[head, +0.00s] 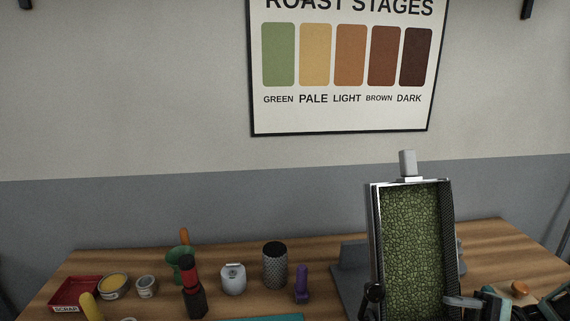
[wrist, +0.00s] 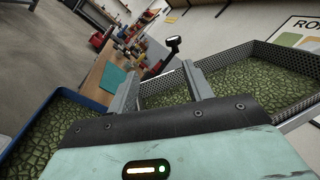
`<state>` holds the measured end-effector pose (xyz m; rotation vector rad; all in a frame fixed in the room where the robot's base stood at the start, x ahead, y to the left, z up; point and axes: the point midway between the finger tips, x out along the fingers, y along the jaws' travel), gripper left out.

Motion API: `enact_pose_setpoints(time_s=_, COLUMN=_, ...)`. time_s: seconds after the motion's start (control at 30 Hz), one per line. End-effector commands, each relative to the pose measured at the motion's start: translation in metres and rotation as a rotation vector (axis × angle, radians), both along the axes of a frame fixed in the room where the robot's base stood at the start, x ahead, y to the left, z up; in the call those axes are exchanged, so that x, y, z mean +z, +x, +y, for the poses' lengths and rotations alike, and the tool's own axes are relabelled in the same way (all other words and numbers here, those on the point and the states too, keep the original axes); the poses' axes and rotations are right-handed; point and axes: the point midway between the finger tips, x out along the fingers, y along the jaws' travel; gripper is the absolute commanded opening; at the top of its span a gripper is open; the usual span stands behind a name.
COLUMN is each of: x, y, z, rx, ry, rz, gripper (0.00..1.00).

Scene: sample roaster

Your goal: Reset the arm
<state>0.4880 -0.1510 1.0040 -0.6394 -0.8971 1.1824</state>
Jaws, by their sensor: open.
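My gripper (wrist: 163,62) is open in the wrist view, with its two grey fingers apart and nothing seen between them. A black knob on a dark stalk (wrist: 173,42) shows just beyond the fingertips; I cannot tell whether it touches them. A metal sample roaster with a mesh-sided tray of green beans (head: 412,250) stands at the right of the bench in the head view. Its perforated tray wall (wrist: 232,90) also shows in the wrist view, behind and right of the fingers. In the head view, teal and dark parts at the lower right are probably my arm.
A wooden bench (head: 340,240) holds a red scrap tray (head: 75,294), small tins, a green cup (head: 180,266), a red-and-black tool (head: 192,288), a white jar (head: 233,280), a dark textured cylinder (head: 275,265) and a purple item (head: 302,284). A blue-rimmed bean tray (wrist: 75,97) lies left of my gripper.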

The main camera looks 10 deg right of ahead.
Motion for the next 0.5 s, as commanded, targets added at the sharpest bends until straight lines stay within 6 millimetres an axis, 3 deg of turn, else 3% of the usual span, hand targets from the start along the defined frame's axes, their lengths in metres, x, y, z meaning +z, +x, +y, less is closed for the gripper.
enact_pose_setpoints(time_s=0.23, x=-0.009, y=-0.026, z=0.025, rx=0.322, ry=-0.412, rz=0.093, gripper=0.51)
enact_pose_setpoints(time_s=0.5, x=-0.008, y=-0.038, z=0.017, rx=0.572, ry=-1.044, rz=0.072, gripper=0.51)
